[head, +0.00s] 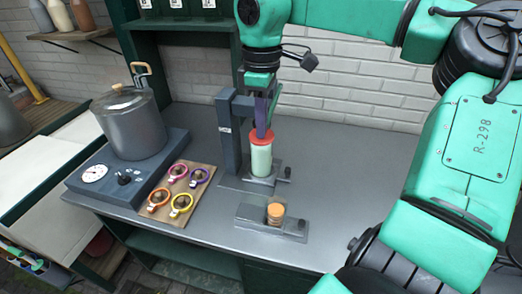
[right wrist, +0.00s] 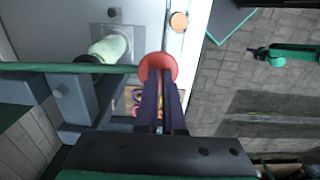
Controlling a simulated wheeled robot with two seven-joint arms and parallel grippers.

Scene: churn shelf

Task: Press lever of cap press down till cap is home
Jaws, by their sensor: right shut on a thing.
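The cap press (head: 228,135) stands on the grey bench, a dark upright frame with a green lever (right wrist: 60,68) ending in a red round knob (right wrist: 157,66). The knob also shows in the head view (head: 262,133). My right gripper (head: 264,125) points down from above and is shut on the knob at its fingertips. A pale green bottle (head: 261,160) stands upright in the press, behind the knob in the head view. It also shows in the right wrist view (right wrist: 108,46), with a dark part at its top. Whether the cap is fully seated is hidden.
A small orange jar (head: 275,213) sits on a metal base in front of the press. At left are a board (head: 168,205) with several coloured ring clips and a grey pot (head: 132,125) on a scale-like base. The bench right of the press is clear.

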